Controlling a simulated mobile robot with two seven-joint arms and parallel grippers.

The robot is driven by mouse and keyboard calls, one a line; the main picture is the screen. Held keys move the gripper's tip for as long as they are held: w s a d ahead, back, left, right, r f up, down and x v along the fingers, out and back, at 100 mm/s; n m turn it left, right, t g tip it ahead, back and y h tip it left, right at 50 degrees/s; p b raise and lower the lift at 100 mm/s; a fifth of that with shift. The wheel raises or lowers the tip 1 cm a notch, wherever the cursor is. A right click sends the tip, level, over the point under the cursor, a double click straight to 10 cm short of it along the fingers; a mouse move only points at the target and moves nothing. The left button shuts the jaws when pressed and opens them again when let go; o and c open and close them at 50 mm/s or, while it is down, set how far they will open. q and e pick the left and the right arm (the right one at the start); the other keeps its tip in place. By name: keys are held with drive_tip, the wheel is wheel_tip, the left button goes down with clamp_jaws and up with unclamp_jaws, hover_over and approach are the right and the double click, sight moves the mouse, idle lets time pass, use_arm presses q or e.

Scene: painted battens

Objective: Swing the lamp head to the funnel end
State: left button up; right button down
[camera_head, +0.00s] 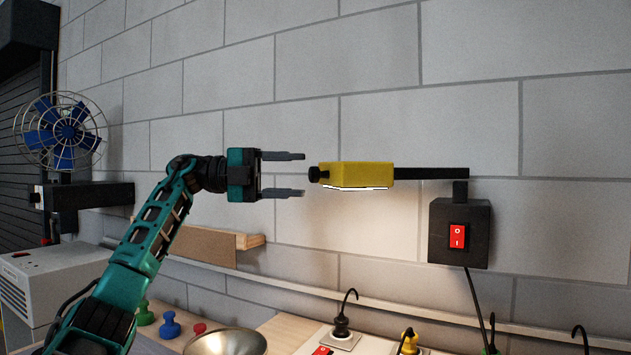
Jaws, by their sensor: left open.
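The yellow lamp head (356,177) is lit on its underside and hangs in front of the wall. A black knob (318,174) sticks out of its left end. A black lamp arm (430,174) joins its right end to a black box (459,233) with a red switch. My left gripper (300,174) is open and empty, just left of the knob, its fingers level above and below it. No contact shows. A wide metal bowl shape (225,343) is cut off at the bottom edge; I cannot tell if it is the funnel. My right gripper is not in view.
A wooden shelf piece (250,241) juts from the wall below my left gripper. A blue fan (66,132) in a wire cage is at far left. Black and yellow hooked items stand along the bottom, with coloured pegs (169,325) at lower left. The wall around the lamp is clear.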

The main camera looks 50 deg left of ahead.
use_arm(q)
drive_tip(key=v, duration=0.7)
drive_tip(key=shift+w, duration=0.1)
idle(0.4)
